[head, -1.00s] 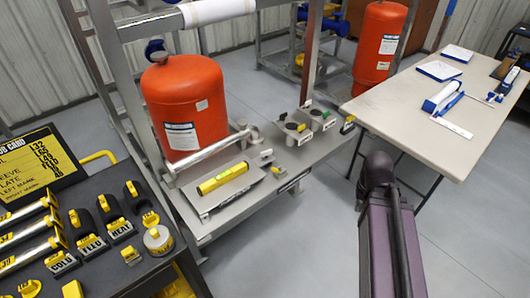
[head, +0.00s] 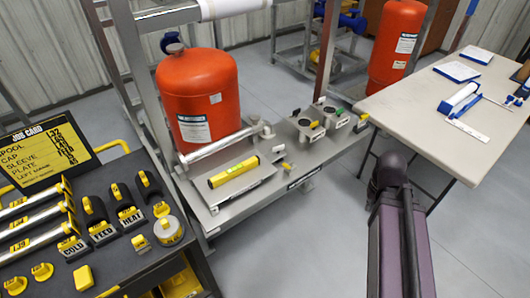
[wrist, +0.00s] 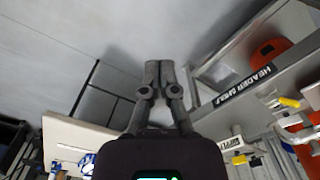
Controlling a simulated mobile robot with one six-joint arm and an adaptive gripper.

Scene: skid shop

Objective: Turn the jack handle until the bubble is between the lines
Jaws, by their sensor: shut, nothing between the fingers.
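A yellow spirit level (head: 233,172) lies on a grey plate (head: 245,185) on the skid, in the middle of the head view. A greenish vial shows on it, but the bubble and lines are too small to read. A silver bar (head: 215,145) lies behind the level; I cannot tell whether it is the jack handle. No handle is clearly identifiable. My gripper (wrist: 160,66) is shut and empty in the wrist view, above the grey floor and beside the skid's edge. The head view shows my arm at right, well apart from the level, but not the fingertips.
An orange tank (head: 197,100) stands behind the level. Labelled cups (head: 308,128) sit on the skid's right end. A dark cart (head: 125,265) with labelled tools is at left, a pale table (head: 400,100) at right. The header shelf label (wrist: 243,86) shows in the wrist view. Floor between is clear.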

